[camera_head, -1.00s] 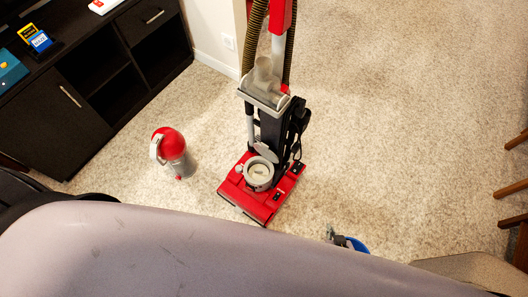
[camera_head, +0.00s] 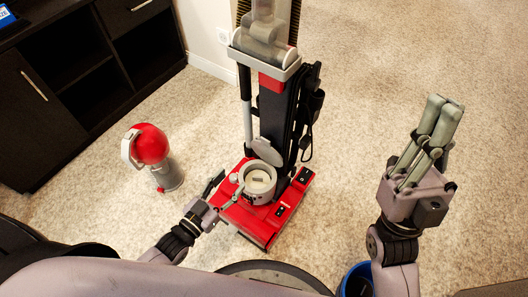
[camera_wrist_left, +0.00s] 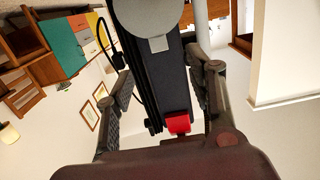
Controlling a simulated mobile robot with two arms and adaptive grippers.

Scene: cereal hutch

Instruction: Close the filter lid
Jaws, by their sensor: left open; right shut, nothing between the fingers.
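A red and black upright vacuum stands on the carpet, its red base (camera_head: 240,222) low in the head view. On the base sits a round grey filter cup (camera_head: 250,196) with a pale filter (camera_head: 259,178) visible inside. The grey filter lid (camera_head: 266,151) is open, tilted up at the cup's back edge. My left gripper (camera_head: 228,186) is open and empty, just left of the cup; I cannot tell if it touches. In the left wrist view its fingers (camera_wrist_left: 162,95) are spread, with a grey rounded part (camera_wrist_left: 150,14) beyond. My right gripper (camera_head: 448,108) is shut and empty, pointing up at the right.
A red and grey canister (camera_head: 150,146) stands on the carpet to the left. A dark cabinet (camera_head: 60,125) fills the upper left. A blue round container (camera_head: 357,280) is at the bottom. Open carpet lies between the vacuum and my right arm.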

